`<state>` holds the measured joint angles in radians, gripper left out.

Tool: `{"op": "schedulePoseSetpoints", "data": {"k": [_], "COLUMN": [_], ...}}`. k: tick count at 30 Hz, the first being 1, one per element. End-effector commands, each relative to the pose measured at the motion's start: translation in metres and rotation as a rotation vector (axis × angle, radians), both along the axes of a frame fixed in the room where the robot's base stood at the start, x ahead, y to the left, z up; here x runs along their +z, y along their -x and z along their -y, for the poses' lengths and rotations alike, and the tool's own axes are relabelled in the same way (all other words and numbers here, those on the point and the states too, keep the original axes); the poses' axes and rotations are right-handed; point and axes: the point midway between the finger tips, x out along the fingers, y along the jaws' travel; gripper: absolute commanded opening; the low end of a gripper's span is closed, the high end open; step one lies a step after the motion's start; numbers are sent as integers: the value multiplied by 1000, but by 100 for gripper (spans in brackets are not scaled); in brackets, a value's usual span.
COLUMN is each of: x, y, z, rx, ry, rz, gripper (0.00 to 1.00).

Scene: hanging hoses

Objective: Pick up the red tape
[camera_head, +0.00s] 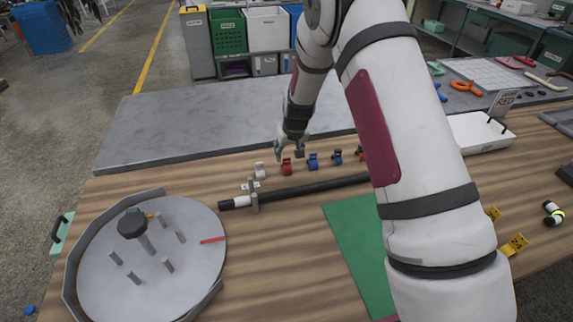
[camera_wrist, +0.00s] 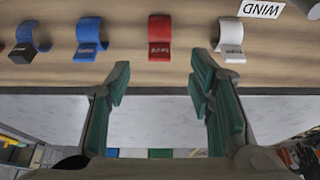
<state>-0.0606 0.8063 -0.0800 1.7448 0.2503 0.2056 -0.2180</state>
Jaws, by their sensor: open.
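A red curled, tape-like piece (camera_head: 287,167) stands on the wooden table in a row of similar pieces.
A long black rod (camera_head: 310,188) lies in front of the row. A grey round tray (camera_head: 100,270) with pegs and a flat red strip (camera_head: 212,240) stands at left. A green mat (camera_head: 350,235) lies in the middle. A grey slab (camera_head: 200,115) runs behind.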

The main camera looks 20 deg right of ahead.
Motion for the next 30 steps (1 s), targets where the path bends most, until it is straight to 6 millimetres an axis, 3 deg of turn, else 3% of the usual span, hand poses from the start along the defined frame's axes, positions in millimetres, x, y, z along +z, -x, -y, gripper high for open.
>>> {"op": "schedulePoseSetpoints", "data": {"k": [10, 19, 29, 30], "x": [-23, -57, -63, -63], "y": [-10, -26, -29, -29], "z": [0, 1, 1, 1], "rx": [0, 0, 0, 0], "ry": [-1, -1, -1, -1], "rz": [0, -1, 1, 1], "gripper": [48, 48, 48, 44]}}
